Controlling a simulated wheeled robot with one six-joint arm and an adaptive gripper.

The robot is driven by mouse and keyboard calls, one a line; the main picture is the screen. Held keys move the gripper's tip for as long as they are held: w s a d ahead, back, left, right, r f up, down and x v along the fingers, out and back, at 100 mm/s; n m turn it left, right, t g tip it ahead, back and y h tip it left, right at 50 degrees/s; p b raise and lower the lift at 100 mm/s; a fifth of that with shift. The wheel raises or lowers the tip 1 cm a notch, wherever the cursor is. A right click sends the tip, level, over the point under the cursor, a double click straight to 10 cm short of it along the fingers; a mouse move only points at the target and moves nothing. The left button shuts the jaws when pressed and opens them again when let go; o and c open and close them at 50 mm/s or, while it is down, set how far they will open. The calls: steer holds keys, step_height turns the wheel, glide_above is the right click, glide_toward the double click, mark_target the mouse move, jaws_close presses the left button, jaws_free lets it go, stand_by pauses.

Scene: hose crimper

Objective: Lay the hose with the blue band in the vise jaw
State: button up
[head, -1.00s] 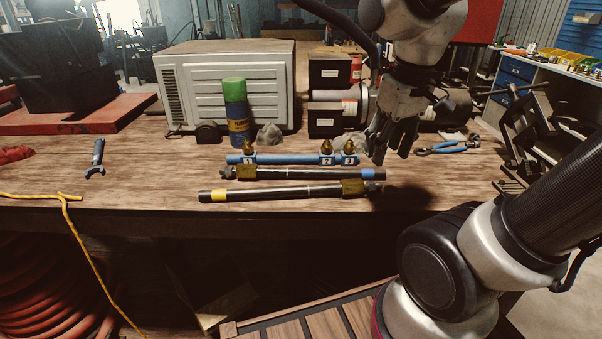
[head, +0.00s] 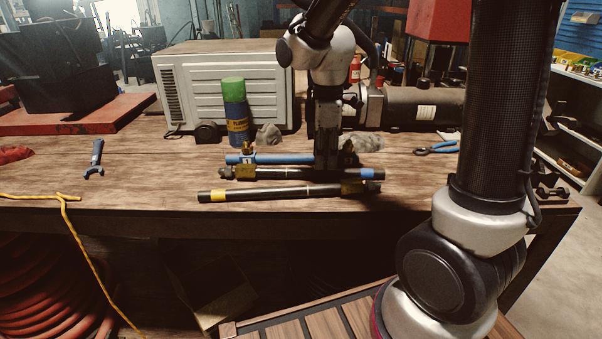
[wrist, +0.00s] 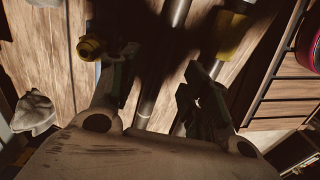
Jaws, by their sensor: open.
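The hose with the blue band (head: 280,173) lies flat on the bench, dark, with its blue band near the right end and a brass fitting at the left. My gripper (head: 327,170) points down over its right half, with the fingers apart. In the wrist view, a dark hose (wrist: 147,106) runs between the open fingers (wrist: 155,88), partly in shadow. Whether the fingers touch it I cannot tell. I cannot clearly make out a vise jaw.
A yellow-banded hose (head: 270,193) lies close in front. A blue rail (head: 270,159) with a brass valve lies close behind; my gripper hides its right part. A green-topped blue can (head: 235,110) and a grey cabinet (head: 190,85) stand behind. Bench at left is mostly free.

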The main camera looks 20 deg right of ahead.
mark_target(326, 169)
steer(key=f, duration=0.4)
steer(key=shift+d+f, duration=0.15)
steer(key=shift+d, duration=0.05)
jaws_close()
